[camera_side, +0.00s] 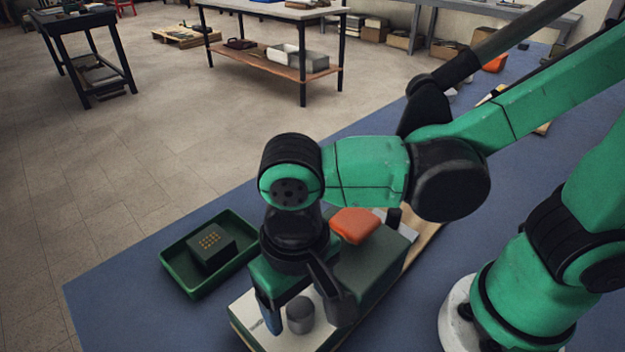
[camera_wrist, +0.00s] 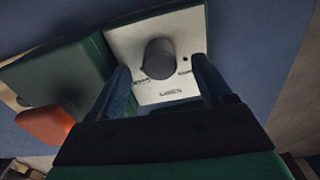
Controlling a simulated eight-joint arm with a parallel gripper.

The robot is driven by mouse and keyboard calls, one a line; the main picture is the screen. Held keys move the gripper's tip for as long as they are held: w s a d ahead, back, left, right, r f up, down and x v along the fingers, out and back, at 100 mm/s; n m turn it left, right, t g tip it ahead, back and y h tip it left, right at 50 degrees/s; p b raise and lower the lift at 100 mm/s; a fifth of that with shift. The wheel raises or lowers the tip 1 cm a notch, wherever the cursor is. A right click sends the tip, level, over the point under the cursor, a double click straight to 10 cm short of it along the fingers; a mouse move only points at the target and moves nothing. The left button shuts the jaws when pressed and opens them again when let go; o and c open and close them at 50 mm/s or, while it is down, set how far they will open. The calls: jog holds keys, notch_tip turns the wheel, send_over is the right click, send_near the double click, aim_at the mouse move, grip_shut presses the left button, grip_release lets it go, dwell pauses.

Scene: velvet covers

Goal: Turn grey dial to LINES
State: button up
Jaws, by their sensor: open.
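The grey dial (camera_side: 300,314) is a short cylinder standing on a white panel (camera_side: 262,318) at the near end of a dark green machine (camera_side: 372,262). The dial also shows in the wrist view (camera_wrist: 158,59), with small dark labels around it; the one nearest my gripper seems to read LINES, the others are too blurred to read. My gripper (camera_side: 300,312) points down over the panel with its two fingers apart, one on each side of the dial in the side view. In the wrist view my gripper (camera_wrist: 160,85) is open and empty; I cannot tell whether a finger touches the dial.
An orange block (camera_side: 354,225) sits on top of the machine. A green tray (camera_side: 178,276) holding a dark box with brass-coloured dots (camera_side: 212,246) stands to the left. The blue tabletop (camera_side: 130,300) is clear at the front left.

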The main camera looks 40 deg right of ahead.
jog(key=shift+f, duration=1.1)
grip_shut()
jog(key=n, duration=1.1)
jog(key=shift+n, duration=0.4)
